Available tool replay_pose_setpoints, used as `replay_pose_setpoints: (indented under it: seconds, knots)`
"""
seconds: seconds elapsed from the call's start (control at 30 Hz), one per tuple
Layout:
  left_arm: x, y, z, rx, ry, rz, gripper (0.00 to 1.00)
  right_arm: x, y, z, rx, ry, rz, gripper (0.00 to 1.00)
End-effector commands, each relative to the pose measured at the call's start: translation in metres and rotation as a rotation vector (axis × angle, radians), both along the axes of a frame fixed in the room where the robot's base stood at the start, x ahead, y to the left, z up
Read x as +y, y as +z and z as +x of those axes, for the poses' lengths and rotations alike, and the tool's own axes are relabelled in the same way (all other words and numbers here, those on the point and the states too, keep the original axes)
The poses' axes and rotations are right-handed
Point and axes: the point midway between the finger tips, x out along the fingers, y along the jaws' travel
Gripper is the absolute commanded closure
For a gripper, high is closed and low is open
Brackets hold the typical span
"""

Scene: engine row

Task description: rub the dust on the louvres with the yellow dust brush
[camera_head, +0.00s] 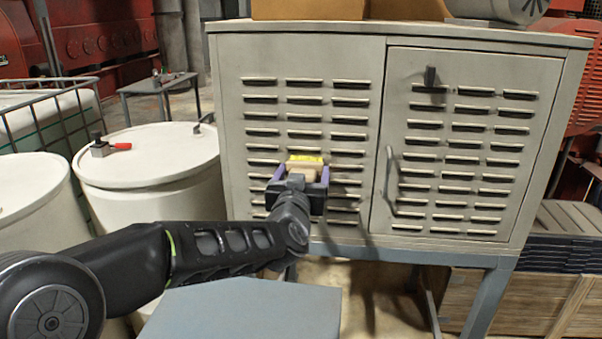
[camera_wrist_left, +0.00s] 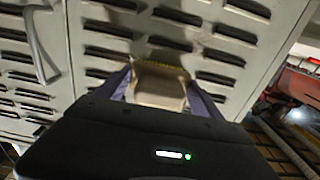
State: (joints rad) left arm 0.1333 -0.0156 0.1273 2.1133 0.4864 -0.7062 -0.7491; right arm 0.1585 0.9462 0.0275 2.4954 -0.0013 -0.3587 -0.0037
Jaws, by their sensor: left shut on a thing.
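A beige louvred cabinet (camera_head: 230,120) stands in front of me, with louvres (camera_head: 305,116) on its left panel and on its right door. My left gripper (camera_head: 304,173) is shut on the dust brush (camera_head: 305,163), which shows a tan body and a yellow strip. The brush is held up against or very near the middle of the left panel; I cannot tell if it touches. In the left wrist view the brush (camera_wrist_left: 160,84) sits between the two purple fingers, with louvres right behind it. I cannot make out dust on the louvres. My right gripper is not in view.
White drums (camera_head: 150,165) stand at the left, one with a red-handled tool (camera_head: 108,146) on its lid. The cabinet door has a handle (camera_head: 390,182) that sticks out. A blue-grey surface (camera_head: 243,310) lies low in front. Boxes (camera_head: 308,9) rest on the cabinet top.

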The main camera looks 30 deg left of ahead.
Motion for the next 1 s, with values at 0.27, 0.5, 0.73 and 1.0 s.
replay_pose_setpoints:
  seconds: [0.27,0.5,0.73,1.0]
  knots:
    - [-0.023,0.002,0.010,0.000,-0.003,0.000,0.55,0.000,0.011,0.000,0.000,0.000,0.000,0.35]
    - [-0.029,0.001,0.013,-0.002,-0.001,0.002,0.55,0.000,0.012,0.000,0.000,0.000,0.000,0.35]
    - [-0.029,0.001,0.013,-0.002,-0.002,0.002,0.55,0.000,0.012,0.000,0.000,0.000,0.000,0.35]
    - [-0.047,0.002,0.018,0.000,-0.005,0.000,0.55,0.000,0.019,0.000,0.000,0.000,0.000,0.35]
